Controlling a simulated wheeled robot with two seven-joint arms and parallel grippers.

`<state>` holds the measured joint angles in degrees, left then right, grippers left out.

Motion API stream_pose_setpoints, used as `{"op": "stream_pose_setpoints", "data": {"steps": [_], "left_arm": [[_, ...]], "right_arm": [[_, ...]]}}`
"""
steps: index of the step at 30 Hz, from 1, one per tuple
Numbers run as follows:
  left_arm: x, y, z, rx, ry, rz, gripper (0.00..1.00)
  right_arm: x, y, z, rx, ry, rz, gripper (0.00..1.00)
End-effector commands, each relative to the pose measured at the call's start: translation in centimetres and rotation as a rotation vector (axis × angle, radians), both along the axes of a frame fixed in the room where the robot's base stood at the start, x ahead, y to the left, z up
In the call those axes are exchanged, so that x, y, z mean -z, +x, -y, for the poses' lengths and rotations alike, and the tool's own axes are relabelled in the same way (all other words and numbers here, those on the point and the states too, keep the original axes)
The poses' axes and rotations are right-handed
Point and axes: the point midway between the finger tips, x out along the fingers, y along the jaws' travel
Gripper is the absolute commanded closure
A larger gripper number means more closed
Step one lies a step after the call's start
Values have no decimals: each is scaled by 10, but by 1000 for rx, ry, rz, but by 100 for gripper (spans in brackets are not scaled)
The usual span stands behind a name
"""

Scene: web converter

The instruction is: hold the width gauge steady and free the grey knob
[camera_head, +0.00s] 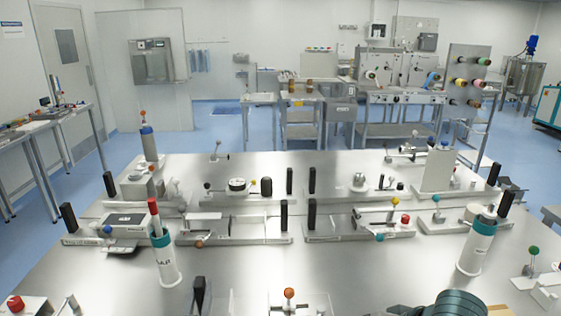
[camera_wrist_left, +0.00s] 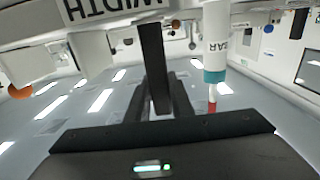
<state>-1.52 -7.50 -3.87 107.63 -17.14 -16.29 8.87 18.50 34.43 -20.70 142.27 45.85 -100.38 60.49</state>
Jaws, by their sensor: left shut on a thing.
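The width gauge stands at the front edge in the head view, a clear and pale base (camera_head: 262,304) with an orange ball knob (camera_head: 289,293). Its WIDTH label (camera_wrist_left: 112,8) shows upside down in the left wrist view, with the orange ball (camera_wrist_left: 20,91) at the left. My left gripper (camera_wrist_left: 157,90) is shut on the gauge's black upright handle (camera_wrist_left: 153,50). In the head view a black upright shape (camera_head: 200,294) stands there; handle and fingers cannot be told apart. I cannot pick out the grey knob for sure.
A white bottle with a teal band (camera_head: 166,262) stands just behind the gauge, another (camera_head: 476,248) at the right. Several gauges with black handles fill the steel table (camera_head: 230,268) behind. A red-knobbed fixture (camera_head: 15,304) is front left. A dark ribbed part of mine (camera_head: 452,305) shows front right.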

Motion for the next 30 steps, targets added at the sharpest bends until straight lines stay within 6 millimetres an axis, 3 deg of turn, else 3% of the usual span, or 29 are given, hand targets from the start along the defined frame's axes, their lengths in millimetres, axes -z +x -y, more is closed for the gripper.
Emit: {"op": "stream_pose_setpoints", "data": {"steps": [1,20,21,23,30], "left_arm": [[10,-2,0,-1,1,-25,100],[6,-1,0,-1,1,-22,100],[6,-1,0,-1,1,-22,73],[5,-1,0,-1,1,-20,58],[1,-1,0,-1,0,-12,58]], "right_arm": [[-1,0,0,0,0,0,100],[-6,0,0,0,0,0,100],[-6,0,0,0,0,0,100],[-6,0,0,0,0,0,100],[-6,0,0,0,0,0,100]]}}
